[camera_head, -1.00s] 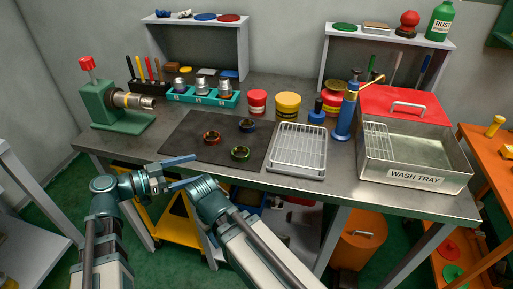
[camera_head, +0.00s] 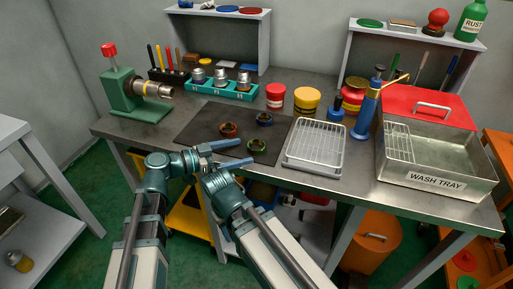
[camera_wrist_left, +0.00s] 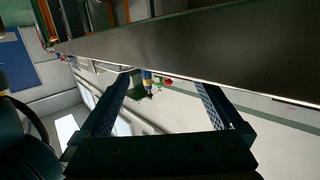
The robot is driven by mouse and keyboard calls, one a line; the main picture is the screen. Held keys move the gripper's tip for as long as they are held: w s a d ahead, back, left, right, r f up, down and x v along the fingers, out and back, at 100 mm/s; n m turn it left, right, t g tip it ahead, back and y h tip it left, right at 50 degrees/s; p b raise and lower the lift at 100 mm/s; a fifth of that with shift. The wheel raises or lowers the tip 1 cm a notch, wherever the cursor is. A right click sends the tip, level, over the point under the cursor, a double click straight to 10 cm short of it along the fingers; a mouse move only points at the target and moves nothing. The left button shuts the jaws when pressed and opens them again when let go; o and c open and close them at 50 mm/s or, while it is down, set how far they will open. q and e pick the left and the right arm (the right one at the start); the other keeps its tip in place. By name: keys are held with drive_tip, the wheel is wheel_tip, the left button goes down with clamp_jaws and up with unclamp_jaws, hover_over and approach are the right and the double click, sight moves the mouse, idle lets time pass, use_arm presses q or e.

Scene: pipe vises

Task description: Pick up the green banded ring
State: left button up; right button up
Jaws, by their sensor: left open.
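The green banded ring (camera_head: 256,145) lies on the dark mat (camera_head: 195,127) on the bench, near the mat's front edge. A red-brown ring (camera_head: 229,130) lies to its left and a blue ring (camera_head: 265,119) behind it. My left gripper (camera_head: 246,151) is open and empty, its two blue fingers apart and pointing right, overlapping the green ring's lower left in the picture. The left wrist view shows the two spread fingers (camera_wrist_left: 160,98) with nothing between them and no ring in sight.
A wire rack (camera_head: 315,148) stands right of the mat, then a wash tray (camera_head: 437,160). A teal holder (camera_head: 215,88) with metal parts, a red jar (camera_head: 275,96) and a yellow jar (camera_head: 306,100) stand behind. A green vise (camera_head: 130,95) is at the left.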

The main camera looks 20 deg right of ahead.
sight(248, 148)
use_arm(q)
drive_tip(key=x, duration=0.2)
drive_tip(key=b+x, duration=0.1)
drive_tip(key=x, duration=0.1)
drive_tip(key=shift+w+d+f, duration=0.15)
drive_tip(key=shift+w+f, duration=0.05)
drive_tip(key=shift+w, duration=0.25)
drive_tip(key=shift+d, duration=0.35)
drive_tip(key=c, duration=1.5)
wheel_tip(248, 148, up, 10)
drive_tip(key=p, duration=1)
